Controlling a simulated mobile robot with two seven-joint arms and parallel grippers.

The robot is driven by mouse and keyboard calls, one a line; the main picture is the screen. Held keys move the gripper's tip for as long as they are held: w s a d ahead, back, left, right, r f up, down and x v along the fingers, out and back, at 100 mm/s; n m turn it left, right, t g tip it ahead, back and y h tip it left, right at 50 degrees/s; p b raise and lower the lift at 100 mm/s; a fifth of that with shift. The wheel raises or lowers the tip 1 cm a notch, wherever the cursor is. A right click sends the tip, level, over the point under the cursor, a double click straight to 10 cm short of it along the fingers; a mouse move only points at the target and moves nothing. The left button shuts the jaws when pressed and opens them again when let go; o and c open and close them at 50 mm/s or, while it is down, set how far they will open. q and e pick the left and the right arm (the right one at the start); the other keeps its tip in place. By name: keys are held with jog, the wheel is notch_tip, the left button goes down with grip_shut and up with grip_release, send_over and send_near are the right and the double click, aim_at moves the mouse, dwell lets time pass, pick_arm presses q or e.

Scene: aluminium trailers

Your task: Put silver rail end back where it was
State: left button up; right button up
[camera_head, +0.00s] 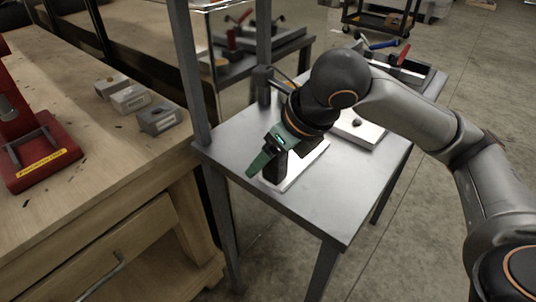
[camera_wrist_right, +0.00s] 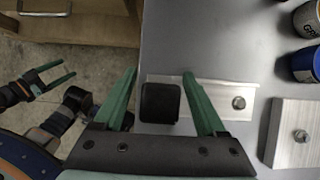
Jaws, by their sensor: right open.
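A flat silver plate (camera_wrist_right: 240,90) with a bolt (camera_wrist_right: 239,103) near one end and a black block at its other end lies on the grey table, and looks like the silver rail end. It also shows in the head view (camera_head: 308,164), partly hidden by my right gripper (camera_head: 256,168). In the wrist view my right gripper (camera_wrist_right: 159,74) is open, with its green fingers on either side of the black block (camera_wrist_right: 160,103). I cannot tell whether they touch it. My left gripper (camera_wrist_right: 62,76) shows only in the wrist view, open and empty above the floor.
A second silver block (camera_wrist_right: 291,150) with a bolt lies beside the plate. The grey table (camera_head: 330,205) is clear at the front. A wooden bench (camera_head: 90,205) with small boxes (camera_head: 130,99) and a red fixture (camera_head: 45,160) stands left.

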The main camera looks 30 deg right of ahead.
jog(key=shift+r, duration=0.15)
jog(key=p+v, duration=0.4)
jog(key=v, duration=0.8)
